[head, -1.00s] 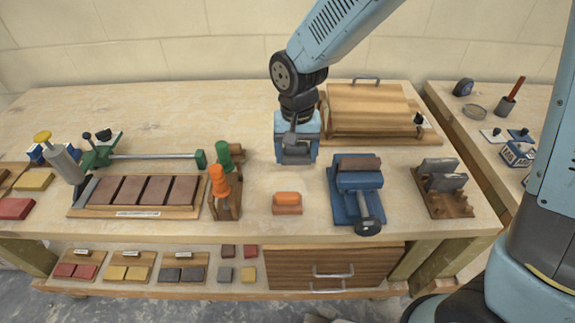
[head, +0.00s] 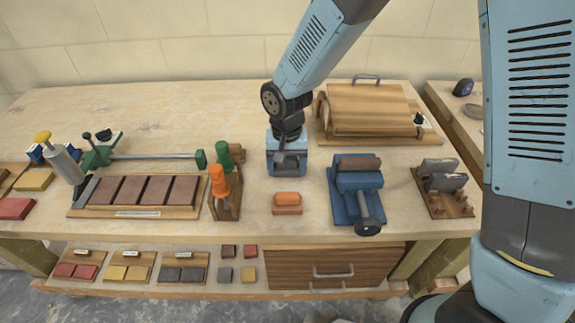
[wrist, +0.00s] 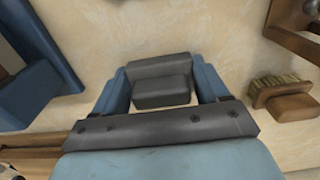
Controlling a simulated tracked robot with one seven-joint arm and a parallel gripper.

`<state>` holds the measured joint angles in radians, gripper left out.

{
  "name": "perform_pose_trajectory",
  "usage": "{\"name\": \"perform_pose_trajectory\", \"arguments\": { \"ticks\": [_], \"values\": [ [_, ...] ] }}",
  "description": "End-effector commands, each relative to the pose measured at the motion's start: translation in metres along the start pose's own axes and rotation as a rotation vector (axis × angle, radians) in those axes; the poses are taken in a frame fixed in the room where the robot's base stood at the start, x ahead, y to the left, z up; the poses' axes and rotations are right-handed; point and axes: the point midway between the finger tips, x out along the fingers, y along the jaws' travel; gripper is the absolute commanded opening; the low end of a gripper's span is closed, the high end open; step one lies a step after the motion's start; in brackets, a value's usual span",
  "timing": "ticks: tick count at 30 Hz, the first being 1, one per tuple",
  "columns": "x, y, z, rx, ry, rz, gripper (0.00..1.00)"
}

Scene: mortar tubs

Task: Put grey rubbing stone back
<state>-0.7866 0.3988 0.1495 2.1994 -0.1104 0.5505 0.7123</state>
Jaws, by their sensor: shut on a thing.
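The grey rubbing stone (wrist: 162,88), a dark grey stepped block, sits between the blue fingers of my gripper (wrist: 163,92) in the wrist view. The fingers are shut on it. In the head view my gripper (head: 287,160) points down over the middle of the bench, and the stone is mostly hidden there. A wooden rack (head: 462,208) with grey slabs standing in it is at the bench's right side, well to the right of my gripper. I cannot tell which place belongs to the stone.
A blue vise (head: 358,190) stands to the right, and an orange block (head: 287,198) lies in front of my gripper. Orange and green handles (head: 219,182) rise close on the left. A wooden press (head: 370,105) stands behind right. The back left bench is clear.

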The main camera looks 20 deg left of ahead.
Motion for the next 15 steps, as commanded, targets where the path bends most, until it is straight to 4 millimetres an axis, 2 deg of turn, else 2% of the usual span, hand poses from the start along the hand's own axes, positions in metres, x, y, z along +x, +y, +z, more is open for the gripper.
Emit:
{"name": "perform_pose_trajectory", "arguments": {
  "ticks": [15],
  "values": [
    [0.014, 0.0, 0.002, -0.001, -0.004, 0.002, 0.3]
  ]
}}
